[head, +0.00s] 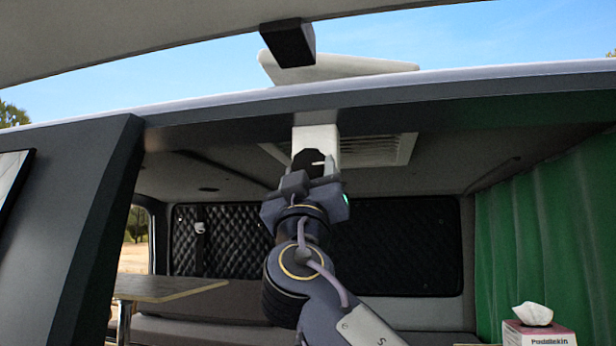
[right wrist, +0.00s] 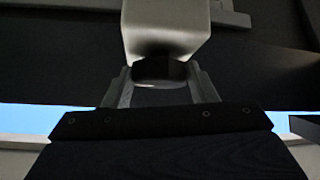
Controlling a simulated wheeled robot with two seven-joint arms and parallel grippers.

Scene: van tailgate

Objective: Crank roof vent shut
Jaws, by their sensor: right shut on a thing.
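The roof vent's white lid (head: 340,68) stands tilted up above the roof, in the head view. Its slatted inner frame (head: 385,151) shows in the ceiling below. A white housing (head: 316,139) hangs at the ceiling's front edge and also shows in the right wrist view (right wrist: 165,28). A dark knob (right wrist: 159,71) sits at the housing's lower end. My right gripper (head: 312,167) is right under the housing. In the right wrist view its two fingers (right wrist: 160,82) are on either side of the knob, shut on it. My left gripper is not in view.
A dark block (head: 288,43) hangs from the raised tailgate (head: 130,38). The dark door pillar (head: 85,220) stands at left. Inside are a table (head: 165,287), a green curtain (head: 545,220) and a tissue box (head: 538,333). The space around my right forearm looks clear.

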